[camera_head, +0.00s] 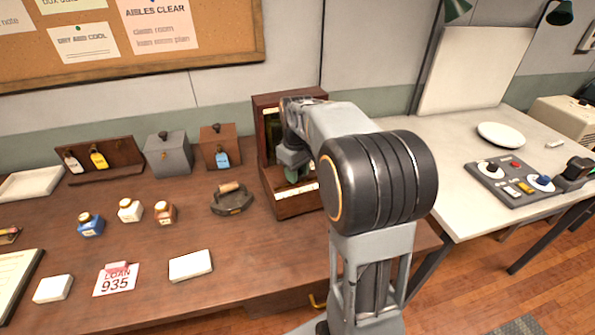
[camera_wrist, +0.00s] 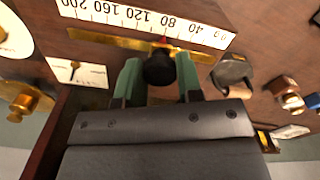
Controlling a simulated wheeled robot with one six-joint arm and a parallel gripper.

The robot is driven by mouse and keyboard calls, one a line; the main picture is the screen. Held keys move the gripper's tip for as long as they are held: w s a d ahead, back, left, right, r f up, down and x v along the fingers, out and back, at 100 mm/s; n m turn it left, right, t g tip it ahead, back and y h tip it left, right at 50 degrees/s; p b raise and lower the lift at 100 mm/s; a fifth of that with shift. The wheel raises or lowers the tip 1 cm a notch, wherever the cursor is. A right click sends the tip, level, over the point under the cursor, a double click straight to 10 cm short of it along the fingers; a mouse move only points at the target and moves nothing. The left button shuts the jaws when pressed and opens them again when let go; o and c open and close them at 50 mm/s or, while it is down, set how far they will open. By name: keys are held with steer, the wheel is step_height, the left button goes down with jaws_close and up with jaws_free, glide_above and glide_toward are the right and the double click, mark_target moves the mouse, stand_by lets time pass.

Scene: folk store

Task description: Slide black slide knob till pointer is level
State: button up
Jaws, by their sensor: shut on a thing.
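The black slide knob (camera_wrist: 158,68) sits between the two green fingers of my gripper (camera_wrist: 158,72), which is shut on it. Behind the knob is a brass bar (camera_wrist: 105,38) along a white number scale (camera_wrist: 120,12), seen upside down. A small red mark shows at the scale just beyond the knob, near the low numbers. A white card with a dark pointer (camera_wrist: 75,70) is at the left in the wrist view; its exact tilt is hard to read.
An iron-like weight with a wooden handle (camera_head: 232,200) stands left of the case, with small bottles (camera_head: 90,224) and boxes further left. Brass parts (camera_wrist: 22,102) show at the wrist view's left edge. A white table with a control panel (camera_head: 520,184) stands right.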

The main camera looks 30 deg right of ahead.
steer(key=shift+s+d, duration=0.15)
steer(key=shift+d, duration=1.25)
steer(key=o, duration=0.8)
steer(key=shift+r+p, duration=0.15)
steer(key=shift+p, duration=0.15)
step_height(320, 180, up, 7)
steer(key=p, duration=0.6)
